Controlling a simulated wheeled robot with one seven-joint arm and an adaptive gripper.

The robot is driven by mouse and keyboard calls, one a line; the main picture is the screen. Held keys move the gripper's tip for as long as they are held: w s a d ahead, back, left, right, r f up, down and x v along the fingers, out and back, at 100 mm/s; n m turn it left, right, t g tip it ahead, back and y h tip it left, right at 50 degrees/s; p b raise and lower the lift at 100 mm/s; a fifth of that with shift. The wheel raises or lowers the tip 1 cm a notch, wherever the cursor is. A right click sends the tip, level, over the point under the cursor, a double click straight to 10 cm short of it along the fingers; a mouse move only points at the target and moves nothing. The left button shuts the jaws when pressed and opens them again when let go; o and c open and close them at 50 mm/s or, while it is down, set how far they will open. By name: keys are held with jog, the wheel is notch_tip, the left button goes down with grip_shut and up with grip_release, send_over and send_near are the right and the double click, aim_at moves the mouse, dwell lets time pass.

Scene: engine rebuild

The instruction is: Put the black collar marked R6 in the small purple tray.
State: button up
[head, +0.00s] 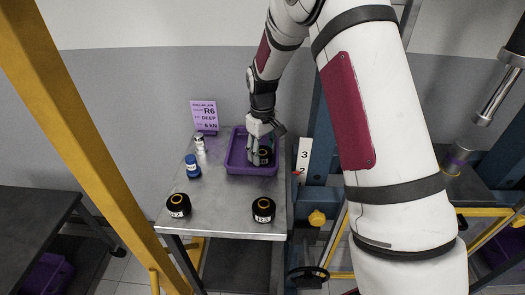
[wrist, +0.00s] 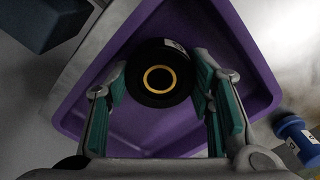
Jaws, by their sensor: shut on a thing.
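The small purple tray (head: 232,165) stands on the metal table; its wall also shows in the wrist view (wrist: 245,45). My gripper (head: 261,158) reaches down inside the tray's outline. In the wrist view my gripper (wrist: 160,85) has its teal-padded fingers on either side of a black collar (wrist: 158,55) with a gold inner ring and is shut on it. The collar's white label is only partly visible and I cannot read it. The collar also shows between the fingers in the head view (head: 265,153). I cannot tell whether it touches the tray floor.
Two other black collars, one at the front left (head: 178,206) and one at the front right (head: 263,210), stand on the table (head: 220,218). A blue bottle (head: 192,167), a silver-white bottle (head: 199,145) and a purple R6 sign (head: 204,115) stand left of the tray.

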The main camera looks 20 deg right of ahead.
jog(key=shift+f, duration=0.15)
jog(key=o, duration=1.3)
